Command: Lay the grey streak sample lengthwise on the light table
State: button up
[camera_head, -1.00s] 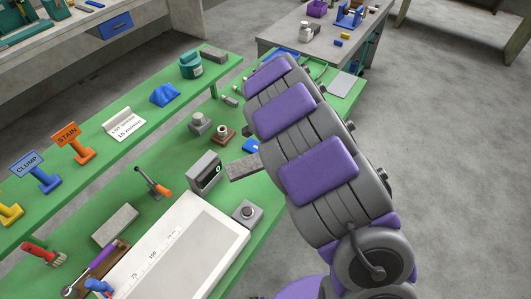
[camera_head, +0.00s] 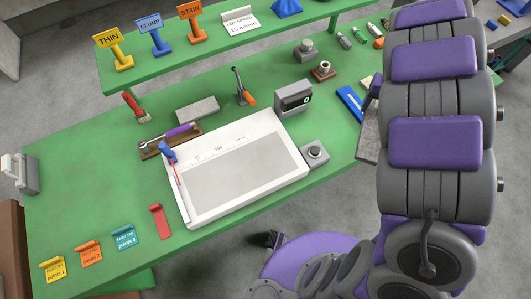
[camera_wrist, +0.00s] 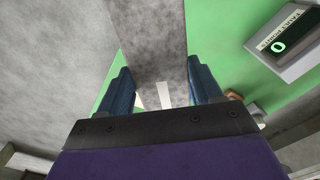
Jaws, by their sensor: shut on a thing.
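The light table (camera_head: 243,168) is a white framed panel with a grey surface and a ruler scale along its far edge. It lies flat on the green bench, and its grey panel looks bare. The grey streak sample (camera_wrist: 150,32) is a long mottled strip. In the wrist view my gripper (camera_wrist: 160,84) has its two blue fingers on either side of the strip, shut on it. In the head view part of the strip (camera_head: 368,138) shows left of my arm, right of the light table and apart from it. My arm hides most of the gripper there.
A grey block (camera_head: 197,108) and a purple-handled tool (camera_head: 170,138) lie behind the light table. A blue-headed tool (camera_head: 168,153) overlaps its left edge. A display box (camera_head: 293,98) and a knob box (camera_head: 314,153) stand by its right side. The bench front left holds coloured cards.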

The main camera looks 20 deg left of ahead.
aim_at(237, 174)
jog(key=u, duration=0.4)
jog(key=i+l+u, duration=0.1)
jog(key=u, duration=0.3)
jog(key=l+u, duration=0.2)
jog(key=u, duration=0.2)
jog(key=l+u, duration=0.15)
jog(key=u, duration=0.25)
jog(key=l+u, duration=0.35)
jog(key=l, duration=0.65)
jog(key=l+u, duration=0.35)
jog(key=l, duration=0.6)
jog(key=k, duration=0.1)
